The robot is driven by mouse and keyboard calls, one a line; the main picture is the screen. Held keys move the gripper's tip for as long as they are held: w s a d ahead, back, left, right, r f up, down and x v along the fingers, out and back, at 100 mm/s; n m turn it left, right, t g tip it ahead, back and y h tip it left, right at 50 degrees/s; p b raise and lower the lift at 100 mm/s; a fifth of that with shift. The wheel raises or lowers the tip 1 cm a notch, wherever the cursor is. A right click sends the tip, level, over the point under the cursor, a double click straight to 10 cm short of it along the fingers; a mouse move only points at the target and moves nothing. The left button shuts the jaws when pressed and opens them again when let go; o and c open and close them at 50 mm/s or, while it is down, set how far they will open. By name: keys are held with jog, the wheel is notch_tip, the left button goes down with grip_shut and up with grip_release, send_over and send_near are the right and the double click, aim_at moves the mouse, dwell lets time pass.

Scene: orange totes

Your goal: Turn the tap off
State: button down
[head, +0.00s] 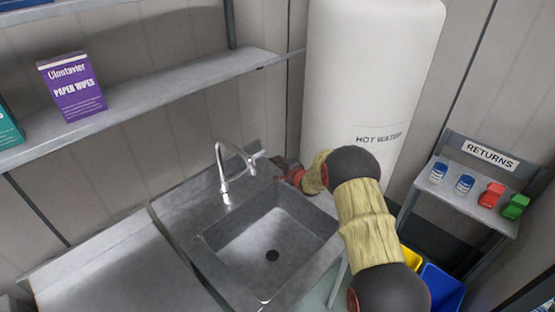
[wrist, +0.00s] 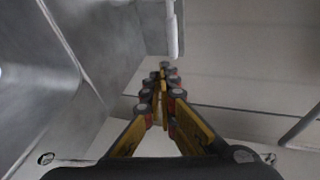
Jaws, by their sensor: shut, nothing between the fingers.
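The silver gooseneck tap (head: 219,165) stands at the back edge of the grey metal sink (head: 215,248). Its spout curves over to the right. No water stream can be made out, and I cannot tell how its handle is set. My gripper (head: 278,161) is just right of the tap, by the sink's back right corner; its tips are small and partly hidden in the head view. In the wrist view my gripper (wrist: 163,72) is shut and empty. A pale rod-like piece (wrist: 172,30) shows just beyond the fingertips; I cannot tell whether it is part of the tap or whether they touch.
A white hot water tank (head: 365,75) stands behind my arm. A returns stand (head: 455,200) with small items is at right, with yellow and blue bins (head: 440,288) below.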

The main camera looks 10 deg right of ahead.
jog(key=shift+s+d+r, duration=0.45)
jog(key=shift+s+d, duration=0.15)
jog(key=shift+s, duration=0.05)
jog(key=shift+s+d, duration=0.1)
jog(key=shift+s, duration=0.25)
jog(key=s+d+r+p, duration=0.2)
jog(key=s+d, duration=0.2)
jog(key=s, duration=0.2)
jog(key=s+d+r+n+g+h, duration=0.1)
jog(key=s+r+n+h, duration=0.1)
jog(key=r, duration=0.5)
jog(key=s+d+r+n+h, duration=0.1)
jog(key=s+r, duration=0.1)
jog(key=r, duration=0.4)
jog(key=s+r+n+g+h, duration=0.2)
jog(key=s+r+n+h, duration=0.1)
jog(key=s+r, duration=0.85)
jog(key=s+a+n+g+y, duration=0.1)
jog(key=s+a+n+g, duration=0.1)
jog(key=s, duration=1.6)
jog(key=s+a+n+g, duration=0.3)
jog(key=s+a+n, duration=0.2)
jog(key=s, duration=1.4)
jog(key=shift+a+f+n+y+b, duration=0.25)
jog(key=shift+f+n+y+b, duration=0.15)
jog(key=shift+n, duration=0.5)
jog(key=shift+s+r, duration=0.1)
